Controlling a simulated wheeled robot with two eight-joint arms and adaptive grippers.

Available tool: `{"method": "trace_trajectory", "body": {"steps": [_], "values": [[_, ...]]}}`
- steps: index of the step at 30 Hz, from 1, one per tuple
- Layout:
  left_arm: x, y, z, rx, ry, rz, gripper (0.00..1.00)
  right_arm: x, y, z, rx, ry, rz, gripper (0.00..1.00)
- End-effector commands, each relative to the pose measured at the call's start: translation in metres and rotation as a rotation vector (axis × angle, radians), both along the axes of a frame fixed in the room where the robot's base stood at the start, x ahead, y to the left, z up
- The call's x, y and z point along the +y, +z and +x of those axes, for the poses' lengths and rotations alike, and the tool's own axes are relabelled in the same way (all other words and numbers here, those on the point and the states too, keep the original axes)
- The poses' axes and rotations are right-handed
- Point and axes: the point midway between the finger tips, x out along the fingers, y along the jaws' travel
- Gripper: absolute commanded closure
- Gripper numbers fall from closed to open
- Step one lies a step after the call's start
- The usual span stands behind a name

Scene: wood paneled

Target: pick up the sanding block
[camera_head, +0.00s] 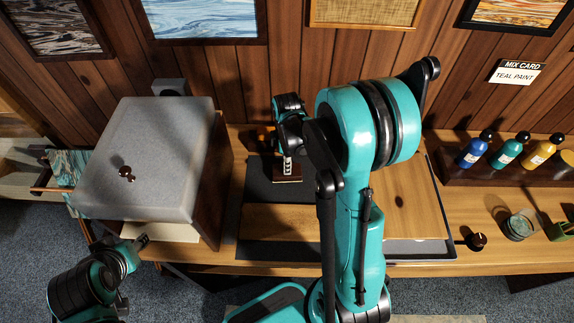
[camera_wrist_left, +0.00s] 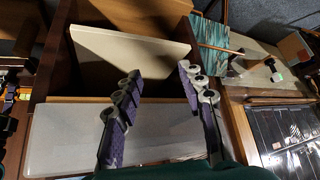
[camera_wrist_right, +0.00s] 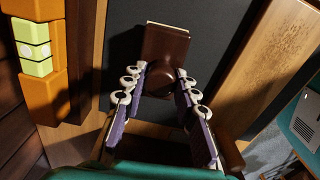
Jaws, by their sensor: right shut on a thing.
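The sanding block is a dark brown block with a round knob on top. It shows in the right wrist view (camera_wrist_right: 166,45) over a dark mat, and in the head view (camera_head: 287,178), partly hidden by my right gripper. My right gripper (camera_head: 288,164) points down at it; in the right wrist view its fingers (camera_wrist_right: 160,85) close on the knob from both sides. Any gap under the block cannot be told. My left gripper (camera_head: 142,240) is low at the left, beside the grey-topped cabinet; in the left wrist view (camera_wrist_left: 158,90) its fingers are apart and empty.
The dark mat (camera_head: 258,190) lies on the bench, with a wooden board (camera_head: 285,220) along its front. The grey-topped cabinet (camera_head: 150,150) stands at left. Paint bottles (camera_head: 508,155) stand in a rack at right, near a small round tin (camera_head: 518,228). My right arm hides the bench's middle.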

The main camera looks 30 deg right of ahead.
Motion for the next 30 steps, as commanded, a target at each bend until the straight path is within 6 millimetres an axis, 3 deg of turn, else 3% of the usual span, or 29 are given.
{"method": "trace_trajectory", "body": {"steps": [5, 16, 22, 30], "values": [[0.0, 0.012, 0.0, 0.0, 0.0, 0.0, 0.6, 0.0, 0.034, 0.0, 0.0, 0.0, 0.0, 1.0], [0.0, 0.027, 0.0, 0.0, 0.0, 0.0, 0.6, -0.048, 0.081, -0.068, 0.0, -0.005, 0.0, 1.0], [0.0, 0.032, 0.0, 0.0, 0.0, 0.0, 0.6, -0.063, 0.096, -0.089, 0.0, -0.002, 0.0, 1.0], [0.0, 0.032, 0.0, 0.0, 0.0, 0.0, 0.6, -0.068, 0.1, -0.096, 0.0, 0.0, 0.0, 1.0]]}}
